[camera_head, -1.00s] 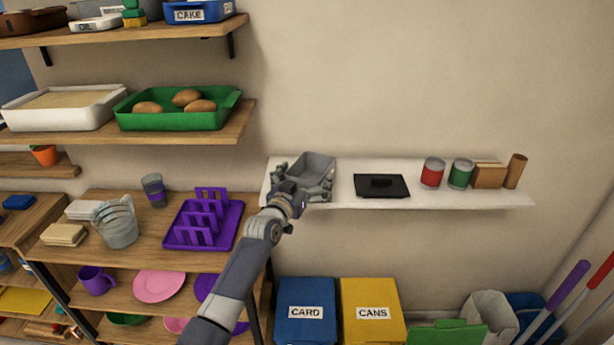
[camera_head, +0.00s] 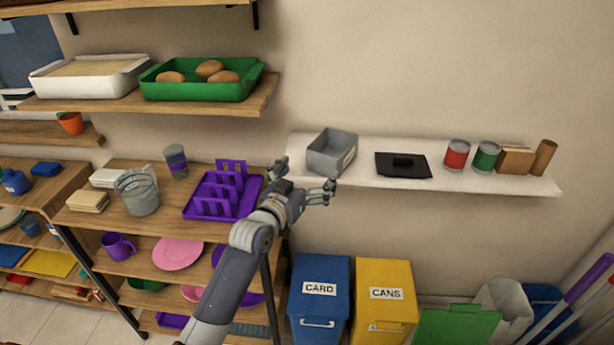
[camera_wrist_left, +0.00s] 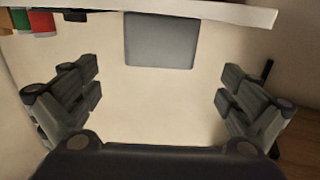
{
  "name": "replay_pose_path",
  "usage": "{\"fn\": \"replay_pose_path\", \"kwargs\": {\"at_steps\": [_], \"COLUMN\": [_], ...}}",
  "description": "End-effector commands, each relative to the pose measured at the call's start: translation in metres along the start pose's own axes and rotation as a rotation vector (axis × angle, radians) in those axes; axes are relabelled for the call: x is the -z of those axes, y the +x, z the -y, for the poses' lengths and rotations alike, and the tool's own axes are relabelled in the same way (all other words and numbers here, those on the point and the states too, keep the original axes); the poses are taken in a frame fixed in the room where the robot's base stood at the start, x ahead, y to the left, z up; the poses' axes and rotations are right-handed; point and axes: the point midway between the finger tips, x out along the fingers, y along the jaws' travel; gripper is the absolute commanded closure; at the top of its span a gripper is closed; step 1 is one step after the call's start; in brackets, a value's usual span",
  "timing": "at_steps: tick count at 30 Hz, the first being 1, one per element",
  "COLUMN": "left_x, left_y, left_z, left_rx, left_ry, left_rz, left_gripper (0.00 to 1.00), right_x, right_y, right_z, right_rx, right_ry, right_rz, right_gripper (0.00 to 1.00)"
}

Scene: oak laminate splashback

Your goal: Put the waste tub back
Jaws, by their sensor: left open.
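In the left wrist view the grey tub (camera_wrist_left: 160,42) shows ahead, beyond the fingers, by the white shelf edge (camera_wrist_left: 220,12). My left gripper (camera_head: 304,180) is open and empty, in front of and a little below the tub, apart from it. Its two fingers (camera_wrist_left: 160,98) are spread wide in the wrist view. A black lid-like plate with a handle (camera_head: 403,168) lies to the tub's right. My right gripper is not in view.
A red can (camera_head: 456,155), a green can (camera_head: 487,157), a brown box and a tube stand on the shelf's right. Below are a blue CARD bin (camera_head: 320,270) and a yellow CANS bin (camera_head: 386,275). A purple rack (camera_head: 222,195) is left of my gripper.

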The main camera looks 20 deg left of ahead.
Motion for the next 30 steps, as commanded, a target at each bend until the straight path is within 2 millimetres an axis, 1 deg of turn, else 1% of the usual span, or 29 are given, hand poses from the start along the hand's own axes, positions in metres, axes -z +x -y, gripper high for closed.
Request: {"fn": "replay_pose_path", "kwargs": {"at_steps": [1, 4, 12, 14, 16, 17, 19, 20, 21, 23, 24, 26, 27, 29, 30], "left_x": [0.0, 0.0, -0.001, -0.009, -0.034, -0.051, -0.103, -0.13, -0.166, -0.222, -0.257, -0.308, -0.341, -0.39, -0.421], "left_y": [-0.004, -0.009, -0.011, -0.01, -0.011, -0.011, -0.017, -0.021, -0.03, -0.047, -0.061, -0.087, -0.106, -0.141, -0.168], "left_z": [0.0, 0.0, 0.0, 0.0, 0.0, 0.0, -0.002, -0.003, -0.004, -0.007, -0.01, -0.013, -0.017, -0.023, -0.026], "left_rx": [0.0, 0.0, 0.0, 0.001, 0.005, 0.007, 0.013, 0.015, 0.019, 0.024, 0.025, 0.027, 0.028, 0.025, 0.023], "left_ry": [0.001, 0.0, 0.0, -0.002, -0.005, -0.006, -0.011, -0.012, -0.014, -0.014, -0.013, -0.01, -0.008, -0.002, 0.003], "left_rz": [-0.001, 0.0, 0.002, 0.016, 0.059, 0.088, 0.176, 0.222, 0.285, 0.38, 0.443, 0.536, 0.596, 0.693, 0.757], "left_gripper": [0.0, 0.0, 0.0, 0.0, 0.0, 0.0, 0.0, 0.0, 0.0, 0.0, 0.0, 0.0, 0.0, 0.0, 0.0], "right_x": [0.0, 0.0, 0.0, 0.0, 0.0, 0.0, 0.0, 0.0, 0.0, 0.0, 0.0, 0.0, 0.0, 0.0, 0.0], "right_y": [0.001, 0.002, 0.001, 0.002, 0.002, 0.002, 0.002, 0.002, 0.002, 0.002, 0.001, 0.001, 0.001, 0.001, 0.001], "right_z": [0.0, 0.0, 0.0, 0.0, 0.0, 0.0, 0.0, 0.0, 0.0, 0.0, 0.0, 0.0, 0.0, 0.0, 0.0], "right_rx": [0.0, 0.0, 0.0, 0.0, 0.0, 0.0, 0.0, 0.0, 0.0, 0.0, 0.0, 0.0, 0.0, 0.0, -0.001], "right_ry": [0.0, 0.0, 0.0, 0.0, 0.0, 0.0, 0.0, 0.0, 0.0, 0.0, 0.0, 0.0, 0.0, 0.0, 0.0], "right_rz": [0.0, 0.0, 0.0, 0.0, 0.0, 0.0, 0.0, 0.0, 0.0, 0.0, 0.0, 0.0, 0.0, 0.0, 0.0], "right_gripper": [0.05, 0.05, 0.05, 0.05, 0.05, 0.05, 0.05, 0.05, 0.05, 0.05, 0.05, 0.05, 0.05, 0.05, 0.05]}}
